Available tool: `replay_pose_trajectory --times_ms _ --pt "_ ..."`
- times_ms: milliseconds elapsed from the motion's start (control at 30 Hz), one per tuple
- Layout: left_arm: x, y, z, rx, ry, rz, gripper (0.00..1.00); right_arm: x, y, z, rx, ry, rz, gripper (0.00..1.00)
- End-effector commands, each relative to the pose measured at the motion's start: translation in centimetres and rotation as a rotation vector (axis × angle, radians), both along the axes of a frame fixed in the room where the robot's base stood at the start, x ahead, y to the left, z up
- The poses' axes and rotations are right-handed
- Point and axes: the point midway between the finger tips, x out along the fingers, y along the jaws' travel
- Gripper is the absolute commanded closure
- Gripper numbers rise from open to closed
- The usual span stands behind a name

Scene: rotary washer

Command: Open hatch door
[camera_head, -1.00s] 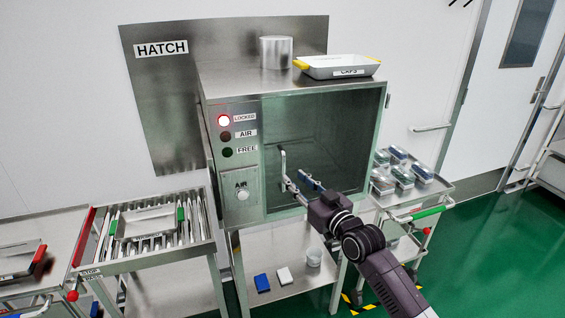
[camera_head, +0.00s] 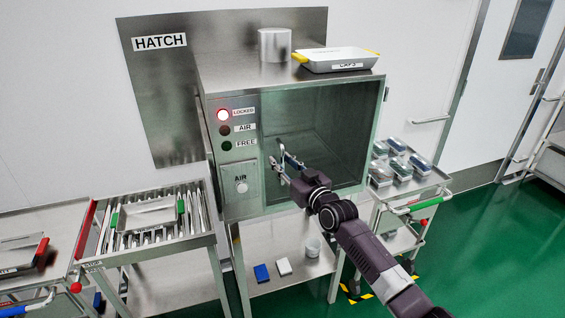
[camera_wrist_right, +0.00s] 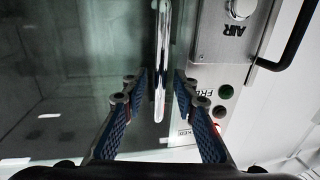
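The hatch (camera_head: 235,185) is a metal cabinet with a glass door (camera_head: 330,130), which looks closed. A red light (camera_head: 223,115) glows beside the LOCKED label; the AIR and FREE lights are dark. The vertical door handle (camera_head: 283,160) is at the door's left edge. My right gripper (camera_head: 283,165) is at the handle. In the right wrist view the handle (camera_wrist_right: 161,60) lies between the two blue-padded fingers (camera_wrist_right: 158,100), which are apart with gaps on both sides. My left gripper is not in view.
A metal can (camera_head: 275,44) and a CAPS tray (camera_head: 337,60) stand on the hatch. A roller table (camera_head: 150,262) with a tray is at left. A cart (camera_head: 430,182) with several packs stands at right, close to my right arm.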

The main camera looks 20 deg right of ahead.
Motion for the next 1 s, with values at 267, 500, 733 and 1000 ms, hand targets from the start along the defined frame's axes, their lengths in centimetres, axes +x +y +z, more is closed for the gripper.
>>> replay_pose_trajectory --times_ms 267,500,733,1000 --pt "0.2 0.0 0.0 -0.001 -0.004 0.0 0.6 0.0 0.0 0.0 0.0 0.0 0.0 0.99" --pt "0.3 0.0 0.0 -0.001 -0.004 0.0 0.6 0.0 0.0 0.0 0.0 0.0 0.0 1.0" --pt "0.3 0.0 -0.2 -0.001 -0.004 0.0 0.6 -0.1 0.0 -0.1 0.0 0.0 0.002 1.0" --pt "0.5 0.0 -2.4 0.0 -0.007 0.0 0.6 -0.8 0.0 -0.5 -0.004 -0.001 0.039 1.0"
